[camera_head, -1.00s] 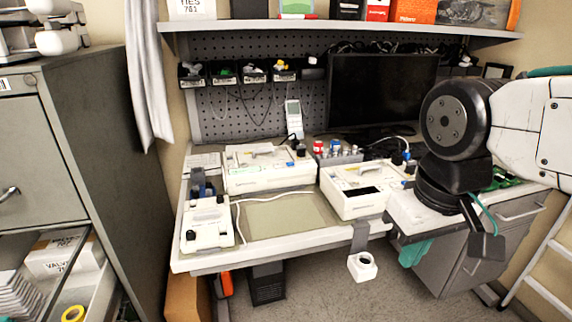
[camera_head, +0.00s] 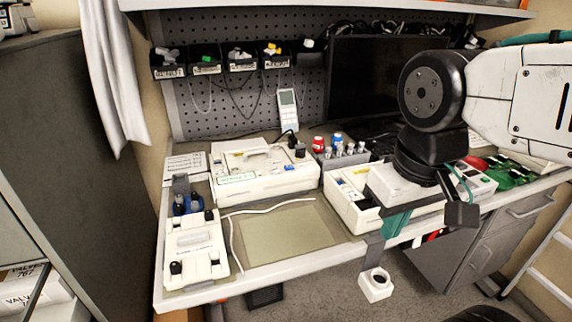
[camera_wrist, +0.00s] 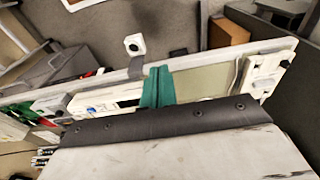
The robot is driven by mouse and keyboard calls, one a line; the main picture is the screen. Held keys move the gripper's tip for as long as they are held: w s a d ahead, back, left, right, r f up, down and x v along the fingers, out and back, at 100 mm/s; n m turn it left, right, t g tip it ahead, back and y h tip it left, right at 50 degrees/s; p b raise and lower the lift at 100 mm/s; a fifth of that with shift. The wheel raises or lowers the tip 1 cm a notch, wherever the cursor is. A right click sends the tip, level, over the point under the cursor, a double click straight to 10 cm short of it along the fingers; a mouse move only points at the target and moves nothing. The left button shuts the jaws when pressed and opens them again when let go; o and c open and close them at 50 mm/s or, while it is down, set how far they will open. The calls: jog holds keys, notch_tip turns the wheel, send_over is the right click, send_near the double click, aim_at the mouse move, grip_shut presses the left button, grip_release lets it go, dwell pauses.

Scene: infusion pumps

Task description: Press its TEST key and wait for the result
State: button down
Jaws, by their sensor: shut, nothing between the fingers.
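Two white pump-like units stand on the bench. One (camera_head: 265,180) is at the back centre, with a green-lettered strip on its front. The other (camera_head: 343,205) is at the right, partly hidden behind my arm. A smaller white device with dark knobs (camera_head: 195,248) sits at the front left. I cannot make out a TEST key on any of them. My gripper (camera_head: 396,222) has green fingers and is shut and empty, near the bench's front edge beside the right unit. In the wrist view the fingers (camera_wrist: 158,88) show together, overlapping the bench edge; contact cannot be told.
A small white box with a dark round top (camera_head: 376,284) hangs off the bench front on a grey bracket. A beige mat (camera_head: 285,232) lies clear at the middle. A monitor (camera_head: 360,95) and a rack of small bottles (camera_head: 340,150) stand behind. A grey cabinet (camera_head: 75,150) is at the left.

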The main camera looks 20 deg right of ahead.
jog(key=n+t+y, duration=0.5)
jog(key=n+t, duration=0.1)
jog(key=n, duration=2.8)
send_over(292, 170)
jog(key=shift+r, duration=0.1)
jog(key=shift+f, duration=4.45)
